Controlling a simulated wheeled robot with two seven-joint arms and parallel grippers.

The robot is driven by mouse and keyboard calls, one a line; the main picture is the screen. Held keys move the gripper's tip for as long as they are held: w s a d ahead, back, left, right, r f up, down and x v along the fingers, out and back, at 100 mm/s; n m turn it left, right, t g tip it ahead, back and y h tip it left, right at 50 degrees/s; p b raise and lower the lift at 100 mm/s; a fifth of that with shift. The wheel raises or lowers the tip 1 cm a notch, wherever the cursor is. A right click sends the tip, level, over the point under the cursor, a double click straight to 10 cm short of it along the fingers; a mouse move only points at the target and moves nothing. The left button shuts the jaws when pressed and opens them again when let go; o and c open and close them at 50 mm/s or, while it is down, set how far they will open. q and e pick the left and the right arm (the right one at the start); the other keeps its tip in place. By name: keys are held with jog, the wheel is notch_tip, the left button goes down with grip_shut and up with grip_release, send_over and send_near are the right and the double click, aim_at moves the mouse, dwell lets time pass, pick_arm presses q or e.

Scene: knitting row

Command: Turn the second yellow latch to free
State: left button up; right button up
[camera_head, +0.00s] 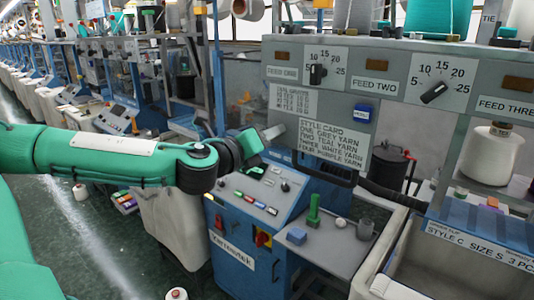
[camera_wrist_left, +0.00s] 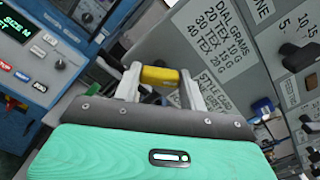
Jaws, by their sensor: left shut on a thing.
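A yellow latch (camera_wrist_left: 160,75) shows in the left wrist view as a short rounded bar between the two pale fingers of my left gripper (camera_wrist_left: 159,84). The gripper is shut on it, with a finger at each end. What the latch is mounted on is hidden behind the gripper. In the head view my left gripper (camera_head: 271,134) reaches in from the left, in front of the machine's grey panel and left of the style card (camera_head: 333,143). I cannot make out the latch there. My right gripper is in neither view.
Below the gripper is a sloped control panel (camera_head: 248,195) with coloured buttons. To its right a grey shelf (camera_head: 345,250) holds a green post (camera_head: 313,211) and small items. Feed dials (camera_head: 318,74) sit on the beam above. A cream bin (camera_head: 460,270) stands at the front right.

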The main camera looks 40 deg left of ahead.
pick_arm(q)
jog(key=shift+f+n+b, duration=0.1)
jog(key=shift+n+b, duration=4.05)
jog(key=shift+n, duration=1.25)
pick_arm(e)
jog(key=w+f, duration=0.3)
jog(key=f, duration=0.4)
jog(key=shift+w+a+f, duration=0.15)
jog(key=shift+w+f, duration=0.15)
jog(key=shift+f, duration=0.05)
pick_arm(q)
jog(key=o, duration=1)
jog(key=shift+w, duration=0.15)
